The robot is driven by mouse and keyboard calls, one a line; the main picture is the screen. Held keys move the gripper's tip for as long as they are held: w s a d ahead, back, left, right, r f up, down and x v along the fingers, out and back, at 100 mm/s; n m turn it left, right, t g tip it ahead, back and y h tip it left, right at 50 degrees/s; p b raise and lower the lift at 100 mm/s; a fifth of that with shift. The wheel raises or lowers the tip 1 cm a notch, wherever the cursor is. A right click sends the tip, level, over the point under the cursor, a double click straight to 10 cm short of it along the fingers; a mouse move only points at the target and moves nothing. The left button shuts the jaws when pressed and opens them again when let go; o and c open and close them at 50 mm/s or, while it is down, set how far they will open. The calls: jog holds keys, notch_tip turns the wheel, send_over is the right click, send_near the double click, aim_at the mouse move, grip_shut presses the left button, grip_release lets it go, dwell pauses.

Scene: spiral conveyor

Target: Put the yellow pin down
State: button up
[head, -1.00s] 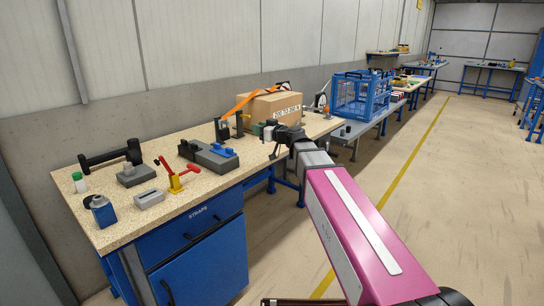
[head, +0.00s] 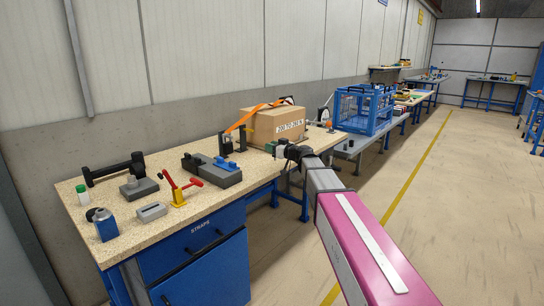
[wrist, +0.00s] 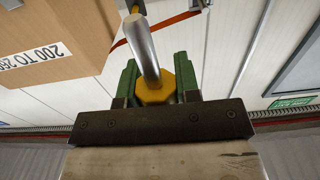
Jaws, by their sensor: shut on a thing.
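The yellow pin (wrist: 155,90) shows in the wrist view as a yellow faceted head with a bare metal shaft pointing away from me. My gripper (wrist: 158,80) is shut on its head, with a green jaw on either side. In the head view my gripper (head: 280,147) is by the front of the cardboard box, at the right part of the workbench (head: 130,232). The pin is too small to make out there.
The cardboard box (head: 277,125) has an orange strap (head: 250,115) over it. A blue crate (head: 362,110) stands beyond it. A grey block with blue parts (head: 212,170), a red and yellow lever tool (head: 178,190) and a black-handled tool (head: 112,170) stand left. The floor right is clear.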

jog(key=shift+f, duration=1.95)
jog(key=shift+f, duration=0.2)
jog(key=o, duration=1)
jog(key=shift+r, duration=0.15)
